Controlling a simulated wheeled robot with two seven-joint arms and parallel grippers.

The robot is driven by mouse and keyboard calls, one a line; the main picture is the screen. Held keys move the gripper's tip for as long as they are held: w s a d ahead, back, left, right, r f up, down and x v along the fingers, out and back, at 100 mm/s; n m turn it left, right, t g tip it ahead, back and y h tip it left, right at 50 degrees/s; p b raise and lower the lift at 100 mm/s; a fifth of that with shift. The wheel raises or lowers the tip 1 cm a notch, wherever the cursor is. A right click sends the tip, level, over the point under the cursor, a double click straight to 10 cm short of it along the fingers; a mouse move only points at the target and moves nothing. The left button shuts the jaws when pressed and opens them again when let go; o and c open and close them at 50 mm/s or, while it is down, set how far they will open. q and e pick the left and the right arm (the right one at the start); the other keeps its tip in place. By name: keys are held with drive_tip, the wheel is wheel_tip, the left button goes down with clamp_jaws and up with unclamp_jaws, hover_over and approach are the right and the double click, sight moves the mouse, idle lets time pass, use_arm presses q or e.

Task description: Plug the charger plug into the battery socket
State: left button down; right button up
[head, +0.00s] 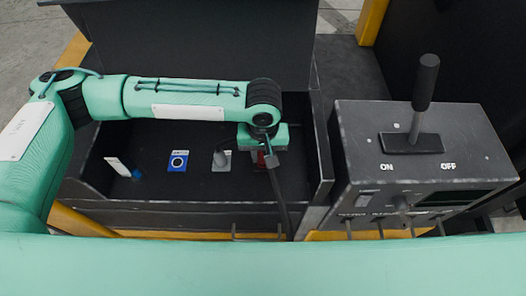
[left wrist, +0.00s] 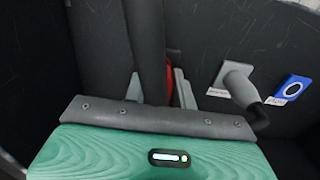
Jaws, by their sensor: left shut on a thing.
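My left gripper (head: 264,146) reaches into the dark bay and is shut on the charger plug, which is mostly hidden. In the left wrist view its fingers (left wrist: 158,90) stand either side of a thick dark cable (left wrist: 148,40). A red part (head: 262,159) shows just below the gripper, and a sliver of it (left wrist: 170,75) shows behind the cable. Whether the plug touches it is hidden. A blue socket plate (head: 178,160) with a round ring and a grey plate with a grey connector (head: 221,159) lie left of the gripper. I cannot tell which is the battery socket. My right gripper is not in view.
A dark lid panel (head: 200,40) rises behind the bay. A switch box (head: 420,165) with an upright lever (head: 425,85) stands to the right. A white tag (head: 117,165) with a blue end lies at the bay's left. The bay's front wall (head: 180,217) is close.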

use_arm(q)
drive_tip(key=shift+p, duration=0.3)
idle(0.7)
drive_tip(key=shift+p, duration=0.55)
drive_tip(key=shift+r, duration=0.1)
idle(0.5)
drive_tip(key=shift+p, duration=0.6)
drive_tip(key=shift+f, duration=0.7)
